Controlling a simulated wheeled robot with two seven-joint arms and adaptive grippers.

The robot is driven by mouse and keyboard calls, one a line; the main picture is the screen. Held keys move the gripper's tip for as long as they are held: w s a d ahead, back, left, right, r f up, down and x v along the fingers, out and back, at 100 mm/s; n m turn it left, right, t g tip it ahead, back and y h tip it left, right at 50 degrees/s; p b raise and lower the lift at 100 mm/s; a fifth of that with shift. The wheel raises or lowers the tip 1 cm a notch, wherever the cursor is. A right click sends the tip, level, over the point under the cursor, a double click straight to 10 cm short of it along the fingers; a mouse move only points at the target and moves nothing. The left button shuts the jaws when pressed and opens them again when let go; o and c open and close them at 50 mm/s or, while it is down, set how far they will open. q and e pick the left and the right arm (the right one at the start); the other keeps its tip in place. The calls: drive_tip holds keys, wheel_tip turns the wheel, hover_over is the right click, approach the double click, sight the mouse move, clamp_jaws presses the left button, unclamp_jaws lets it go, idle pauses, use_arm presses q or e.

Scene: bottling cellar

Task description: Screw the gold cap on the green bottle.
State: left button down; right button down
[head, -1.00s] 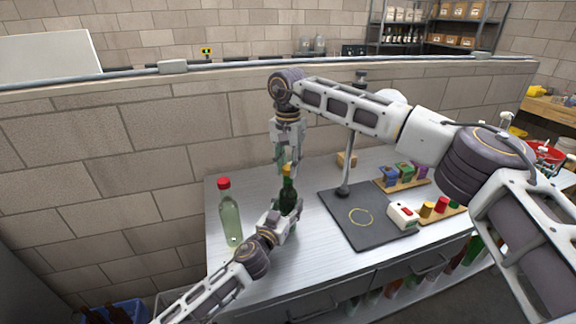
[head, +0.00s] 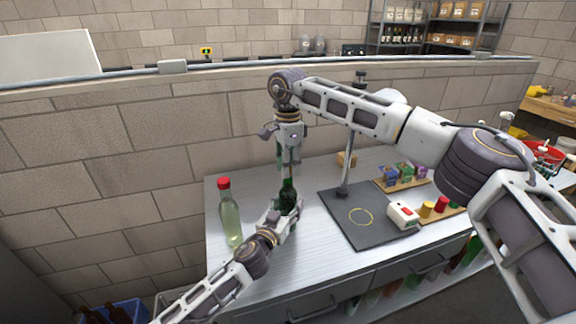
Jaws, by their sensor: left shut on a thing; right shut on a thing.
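The dark green bottle (head: 288,190) stands upright on the left part of the steel bench. My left gripper (head: 286,207) is shut around its body from the lower left. My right gripper (head: 288,165) points straight down directly above the bottle's mouth, with its fingers shut at the neck top. The gold cap is hidden behind those fingers now, so I cannot see how it sits on the bottle.
A pale bottle with a red cap (head: 230,217) stands left of the green one. A dark mat (head: 345,222) with a stand's post lies to the right, beside a white box (head: 404,215) and several coloured caps (head: 441,204). Small boxes (head: 404,170) stand behind. A wall backs the bench.

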drive_tip(key=m, duration=0.4)
drive_tip(key=shift+m, duration=0.4)
drive_tip(key=m, duration=0.3)
drive_tip(key=shift+m, duration=0.3)
drive_tip(key=m, duration=0.3)
drive_tip(key=shift+m, duration=0.4)
drive_tip(key=m, duration=0.3)
drive_tip(key=shift+m, duration=0.4)
drive_tip(key=m, duration=0.3)
drive_tip(key=shift+m, duration=0.4)
drive_tip(key=m, duration=0.4)
drive_tip(key=shift+m, duration=0.3)
drive_tip(key=m, duration=0.3)
drive_tip(key=shift+m, duration=0.4)
drive_tip(key=m, duration=0.4)
drive_tip(key=c, duration=1.1)
unclamp_jaws()
drive_tip(key=shift+f, duration=0.1)
drive_tip(key=shift+c, duration=0.2)
